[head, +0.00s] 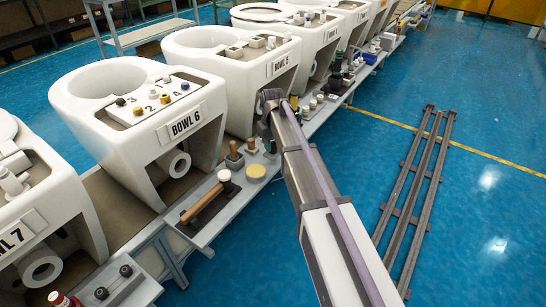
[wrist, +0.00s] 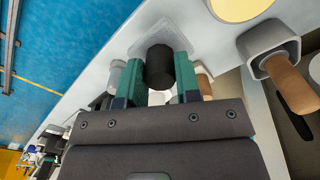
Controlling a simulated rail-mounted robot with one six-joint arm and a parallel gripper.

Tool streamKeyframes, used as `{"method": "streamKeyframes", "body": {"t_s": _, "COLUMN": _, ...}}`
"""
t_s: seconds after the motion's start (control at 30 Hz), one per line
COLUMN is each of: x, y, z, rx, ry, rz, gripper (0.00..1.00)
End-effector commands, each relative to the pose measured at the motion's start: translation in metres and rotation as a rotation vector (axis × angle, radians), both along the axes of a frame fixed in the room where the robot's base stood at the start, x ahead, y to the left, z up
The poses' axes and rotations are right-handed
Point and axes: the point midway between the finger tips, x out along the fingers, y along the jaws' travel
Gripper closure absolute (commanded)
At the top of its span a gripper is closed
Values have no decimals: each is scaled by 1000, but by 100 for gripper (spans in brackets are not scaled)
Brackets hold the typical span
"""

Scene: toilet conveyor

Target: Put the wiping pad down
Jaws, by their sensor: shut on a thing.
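My gripper (wrist: 160,80) has its two teal-and-dark fingers on either side of an upright black cylindrical handle. The handle belongs to what looks like the wiping pad (wrist: 159,66), with a pale grey, squarish base (wrist: 176,30) beyond it. The base is at the light grey shelf (wrist: 118,52); I cannot tell whether it touches or hangs just above. In the head view my arm reaches to the shelf beside BOWL 5 (head: 212,62), and its end largely hides the gripper and pad.
A yellow disc (head: 256,171) and wooden-handled tools (head: 234,155) stand close by on the shelf (head: 222,222). One wooden handle (wrist: 291,84) sits in a grey holder in the wrist view. BOWL 6 (head: 150,120) is at left. Blue floor with rails (head: 415,190) is clear at right.

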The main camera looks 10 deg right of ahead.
Motion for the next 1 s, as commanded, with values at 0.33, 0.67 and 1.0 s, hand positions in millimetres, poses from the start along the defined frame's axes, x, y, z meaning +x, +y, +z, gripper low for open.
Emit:
{"method": "streamKeyframes", "body": {"t_s": 0.33, "x": 0, "y": 0, "z": -27, "rx": 0, "ry": 0, "rz": 0, "gripper": 90}}
{"method": "streamKeyframes", "body": {"t_s": 0.67, "x": 0, "y": 0, "z": -30, "rx": 0, "ry": 0, "rz": 0, "gripper": 53}}
{"method": "streamKeyframes", "body": {"t_s": 1.0, "x": 0, "y": 0, "z": -29, "rx": 0, "ry": 0, "rz": 0, "gripper": 44}}
